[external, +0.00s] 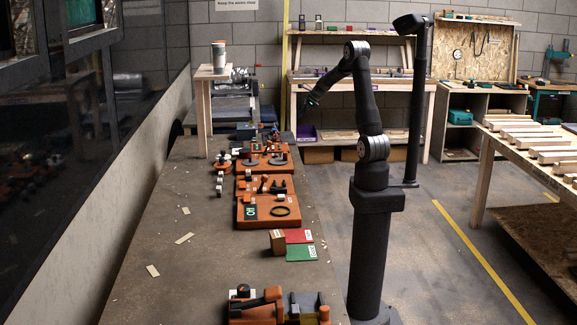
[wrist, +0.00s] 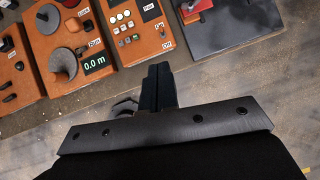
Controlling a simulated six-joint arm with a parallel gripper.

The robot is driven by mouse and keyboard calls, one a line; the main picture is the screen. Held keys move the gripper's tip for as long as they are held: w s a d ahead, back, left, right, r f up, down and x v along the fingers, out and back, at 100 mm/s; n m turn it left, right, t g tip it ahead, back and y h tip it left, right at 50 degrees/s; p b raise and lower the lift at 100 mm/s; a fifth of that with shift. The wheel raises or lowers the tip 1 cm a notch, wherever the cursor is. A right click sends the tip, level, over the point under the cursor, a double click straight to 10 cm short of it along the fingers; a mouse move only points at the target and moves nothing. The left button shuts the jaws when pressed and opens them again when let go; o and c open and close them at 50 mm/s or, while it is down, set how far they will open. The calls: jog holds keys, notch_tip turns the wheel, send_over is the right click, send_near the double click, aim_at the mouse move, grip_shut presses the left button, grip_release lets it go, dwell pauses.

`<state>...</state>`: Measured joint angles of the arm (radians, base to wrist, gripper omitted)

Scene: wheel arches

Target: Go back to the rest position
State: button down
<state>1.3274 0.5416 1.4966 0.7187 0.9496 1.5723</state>
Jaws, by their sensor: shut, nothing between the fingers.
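My gripper (external: 308,103) is at the end of my raised arm in the external view, above the far end of the long workbench (external: 190,255). In the wrist view my gripper (wrist: 158,72) shows as two dark fingers pressed together, with nothing between them. The fingers point toward the bench edge and touch nothing that I can see. Below and beyond them lie orange boards with knobs and buttons, one with a "0.0 m" display (wrist: 94,63).
Orange boards (external: 262,205) line the bench. A wooden block (external: 277,241), a red card (external: 298,236) and a green card (external: 302,253) lie nearer. A small wooden stand (external: 202,112) rises at the far left. A dark plate (wrist: 235,25) shows in the wrist view. Floor right of my base is clear.

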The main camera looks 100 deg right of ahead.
dwell(0.3)
jog(key=shift+t, duration=0.4)
jog(key=x, duration=0.4)
jog(key=s+f+x, duration=0.1)
jog(key=x, duration=0.2)
jog(key=s+x, duration=0.1)
jog(key=x, duration=0.3)
jog(key=shift+w+a+f, duration=0.15)
jog(key=shift+f, duration=0.55)
jog(key=shift+s+a+f+t+y, duration=0.15)
jog(key=shift+f+t+y, duration=0.1)
jog(key=shift+f+t, duration=0.3)
jog(key=shift+s+a+f+t+y, duration=0.15)
jog(key=shift+f+t+y, duration=0.15)
jog(key=shift+f, duration=0.35)
jog(key=shift+s+f+t, duration=0.35)
jog(key=shift+f+t, duration=0.2)
jog(key=shift+t, duration=0.3)
jog(key=shift+s+d+f+t+h, duration=0.45)
jog(key=shift+s+t+h, duration=0.1)
jog(key=shift+t, duration=0.15)
jog(key=shift+f+v, duration=0.2)
jog(key=shift+v, duration=0.7)
jog(key=shift+f+v, duration=0.15)
jog(key=shift+v, duration=0.7)
jog(key=shift+s, duration=0.15)
